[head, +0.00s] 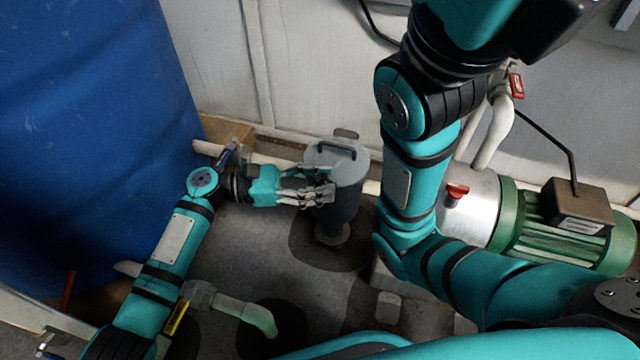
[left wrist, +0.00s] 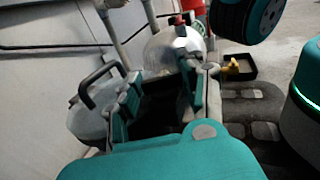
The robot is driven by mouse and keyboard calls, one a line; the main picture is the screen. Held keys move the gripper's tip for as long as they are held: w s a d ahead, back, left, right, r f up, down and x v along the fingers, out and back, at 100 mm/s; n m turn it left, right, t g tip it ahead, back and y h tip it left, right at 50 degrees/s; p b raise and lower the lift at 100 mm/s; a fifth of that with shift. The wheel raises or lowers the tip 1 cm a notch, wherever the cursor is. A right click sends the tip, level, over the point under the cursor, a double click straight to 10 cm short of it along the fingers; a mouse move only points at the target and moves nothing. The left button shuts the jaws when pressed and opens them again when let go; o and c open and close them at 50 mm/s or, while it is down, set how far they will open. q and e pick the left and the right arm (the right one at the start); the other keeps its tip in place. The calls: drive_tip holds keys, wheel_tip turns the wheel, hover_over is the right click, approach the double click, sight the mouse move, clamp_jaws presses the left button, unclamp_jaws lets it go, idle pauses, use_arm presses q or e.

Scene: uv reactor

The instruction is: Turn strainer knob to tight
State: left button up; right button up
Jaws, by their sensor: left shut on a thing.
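The strainer (head: 341,199) is a dark grey upright canister with a lighter grey lid; its black arched knob handle (head: 337,148) sits on top. My left gripper (head: 328,187) comes from the left and is shut on the strainer's upper side, its fingers well apart. In the left wrist view the knob handle (left wrist: 92,82) stands left of the fingers (left wrist: 160,100), above the grey lid (left wrist: 88,122). The dark area between the fingers hides exactly where they touch. My right gripper is out of view.
A big blue barrel (head: 85,130) stands at the left. A pale wall and pipes lie behind. My right arm crosses the picture between strainer and motor.

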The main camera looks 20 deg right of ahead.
use_arm(q)
drive_tip(key=shift+w+f+m+g+y+b, duration=0.1)
drive_tip(key=shift+m+g+y+b, duration=0.35)
drive_tip(key=shift+m+g, duration=0.8)
drive_tip(key=shift+g, duration=0.45)
drive_tip(key=o, duration=1.2)
drive_tip(key=v, duration=0.7)
drive_tip(key=shift+w+a, duration=0.1)
drive_tip(key=shift+a, duration=0.15)
